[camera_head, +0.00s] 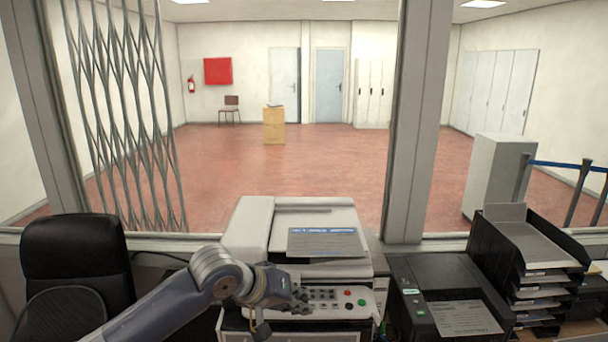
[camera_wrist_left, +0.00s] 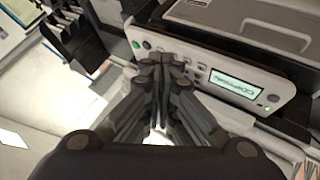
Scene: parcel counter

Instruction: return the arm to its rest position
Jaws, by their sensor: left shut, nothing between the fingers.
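My left arm comes in from the lower left in the head view. My left gripper (camera_head: 298,298) is in front of the copier's button panel (camera_head: 335,300), over its left part. In the left wrist view the fingers of my left gripper (camera_wrist_left: 162,65) are together with nothing between them. They point at the panel of a machine with a small lit display (camera_wrist_left: 238,85). I cannot tell whether the fingertips touch the panel. My right gripper is in neither view.
The copier (camera_head: 254,225) bears a printed sheet (camera_head: 327,242) on its lid. A black printer (camera_head: 430,275) and stacked paper trays (camera_head: 520,240) stand to its right. A black office chair (camera_head: 75,260) is at the left. A window frame (camera_head: 412,120) rises behind the counter.

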